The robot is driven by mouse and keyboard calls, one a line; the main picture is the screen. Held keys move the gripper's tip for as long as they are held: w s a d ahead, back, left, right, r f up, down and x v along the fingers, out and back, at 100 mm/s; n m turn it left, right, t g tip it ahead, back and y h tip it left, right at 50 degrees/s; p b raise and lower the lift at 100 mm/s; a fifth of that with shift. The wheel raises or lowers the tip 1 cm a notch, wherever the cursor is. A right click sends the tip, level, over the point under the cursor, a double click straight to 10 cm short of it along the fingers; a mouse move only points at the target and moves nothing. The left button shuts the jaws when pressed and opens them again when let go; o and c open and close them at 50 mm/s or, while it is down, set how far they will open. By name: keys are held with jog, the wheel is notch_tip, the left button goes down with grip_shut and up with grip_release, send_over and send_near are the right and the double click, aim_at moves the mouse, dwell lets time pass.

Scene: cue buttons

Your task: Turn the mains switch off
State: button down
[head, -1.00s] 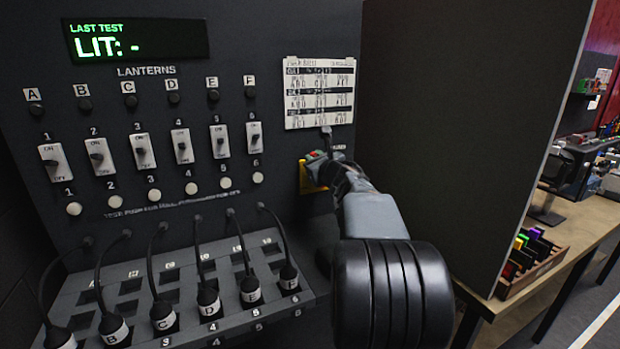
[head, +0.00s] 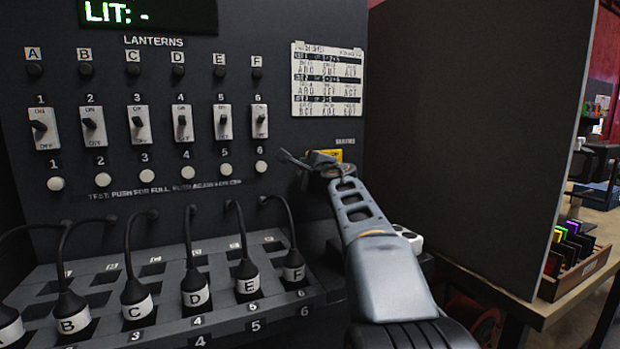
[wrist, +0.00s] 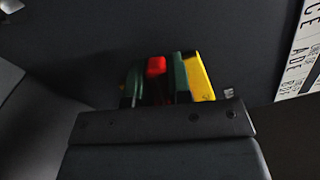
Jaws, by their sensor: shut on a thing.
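The mains switch has a yellow plate (head: 338,155) on the dark panel, right of the lantern switches; my gripper hides most of it. In the wrist view its red handle (wrist: 156,66) shows between the two dark green fingers, with the yellow plate (wrist: 202,80) just to their right. My gripper (head: 300,160) is at the switch, and it also shows in the wrist view (wrist: 157,85), shut on the red handle. The handle's exact angle and the switch's markings cannot be read.
Left of the switch are several lantern toggles (head: 221,121) and white test buttons (head: 188,172). Below, several labelled plugs (head: 247,278) stand on a sloping board. A printed card (head: 327,80) is above. A dark partition (head: 460,130) stands at right.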

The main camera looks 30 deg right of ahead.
jog(key=shift+a+f+n+b, duration=0.2)
jog(key=shift+f+n+b, duration=0.95)
jog(key=shift+n+b, duration=0.7)
jog(key=c, duration=1)
grip_release()
jog(key=shift+c, duration=0.2)
jog(key=s+a+b, duration=0.1)
jog(key=s, duration=1.2)
jog(key=shift+s+a+b, duration=0.3)
jog(key=shift+a, duration=0.1)
